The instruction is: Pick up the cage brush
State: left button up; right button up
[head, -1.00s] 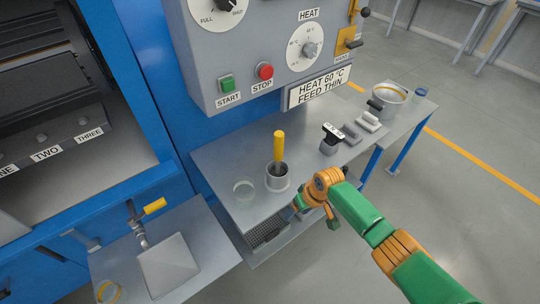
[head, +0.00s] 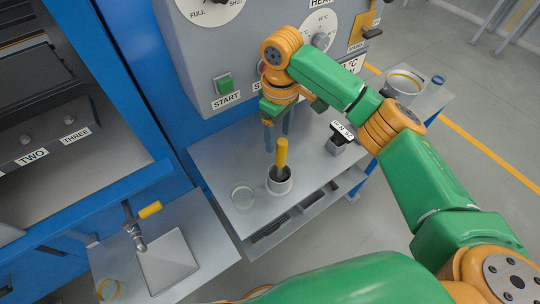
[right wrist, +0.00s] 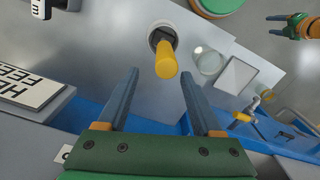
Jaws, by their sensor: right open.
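The cage brush stands upright with its yellow handle (head: 281,154) up and its dark lower part in a grey cup (head: 279,186) on the bench. In the right wrist view the handle (right wrist: 166,62) points toward the camera. The cup hides the brush's lower end. My right gripper (head: 278,143) is open and empty above the brush, fingers pointing down. In the right wrist view its fingertips (right wrist: 160,74) lie to either side of the handle's near end, with gaps on both sides. My left gripper (right wrist: 273,25) shows small at that view's top right, its fingers apart and empty.
A glass dish (head: 243,195) stands left of the cup. A labelled dark block (head: 341,137) and a pail (head: 404,86) stand further right. The control panel (head: 215,60) rises behind the bench. A yellow-handled valve (head: 149,210) is at left.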

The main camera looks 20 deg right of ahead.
aim_at(281, 155)
jog(key=f, duration=0.1)
jog(key=s+f+p, duration=0.1)
jog(key=s+f, duration=0.1)
jog(key=shift+d+f+p, duration=0.2)
jog(key=shift+d+p, duration=0.1)
jog(key=shift+p, duration=0.1)
notch_tip(281, 155, down, 3)
jog(key=shift+w+r, duration=0.1)
jog(key=shift+w+a+f, duration=0.1)
jog(key=shift+f, duration=0.1)
pick_arm(q)
jog(key=shift+s+d+r, duration=0.1)
jog(key=shift+s+r, duration=0.15)
jog(key=shift+r, duration=0.25)
jog(key=shift+s+d+r, duration=0.1)
jog(key=shift+s+r, duration=0.15)
jog(key=shift+r, duration=0.25)
pick_arm(e)
grip_shut()
